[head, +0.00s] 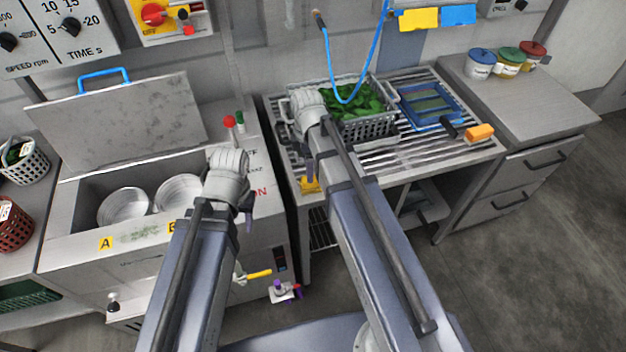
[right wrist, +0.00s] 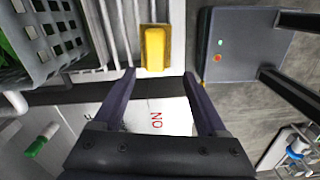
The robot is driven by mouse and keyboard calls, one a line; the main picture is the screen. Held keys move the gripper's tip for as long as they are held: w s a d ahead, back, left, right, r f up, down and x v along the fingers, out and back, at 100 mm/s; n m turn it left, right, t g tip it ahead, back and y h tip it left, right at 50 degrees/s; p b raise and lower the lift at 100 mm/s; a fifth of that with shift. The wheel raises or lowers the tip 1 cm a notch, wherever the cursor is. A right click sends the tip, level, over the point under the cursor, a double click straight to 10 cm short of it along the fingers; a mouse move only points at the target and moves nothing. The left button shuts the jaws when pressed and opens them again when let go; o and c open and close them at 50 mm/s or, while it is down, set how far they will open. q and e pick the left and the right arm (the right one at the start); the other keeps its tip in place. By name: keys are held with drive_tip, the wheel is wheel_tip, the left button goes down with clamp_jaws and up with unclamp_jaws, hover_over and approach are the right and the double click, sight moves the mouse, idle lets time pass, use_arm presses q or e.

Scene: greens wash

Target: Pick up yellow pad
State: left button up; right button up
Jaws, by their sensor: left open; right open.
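The yellow pad (right wrist: 155,48) shows in the right wrist view on a darker yellow backing, just beyond my fingertips and centred between them. In the head view a yellow piece (head: 310,185), which looks like the same pad, is at the front left edge of the slatted rack. My right gripper (right wrist: 160,74) is open and empty, its two dark fingers either side of the line to the pad. In the head view my arm and wrist partly hide it. My left gripper (head: 246,212) is open over the front right of the steel basin unit, with its fingers mostly hidden.
A grey basket of greens (head: 385,123) stands on the slatted rack (head: 440,148), close to my right wrist. A blue framed screen (head: 430,104) and an orange-handled tool (head: 478,132) lie to its right. A blue hose (head: 376,50) hangs above.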

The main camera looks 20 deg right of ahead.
drive_tip(key=shift+w+d+r+n, duration=0.1)
drive_tip(key=shift+w+d+n, duration=0.3)
drive_tip(key=shift+n, duration=0.1)
drive_tip(key=f+b, duration=0.8)
drive_tip(key=shift+d, duration=0.3)
drive_tip(key=shift+r, duration=0.1)
drive_tip(key=shift+c, duration=0.2)
drive_tip(key=c, duration=0.9)
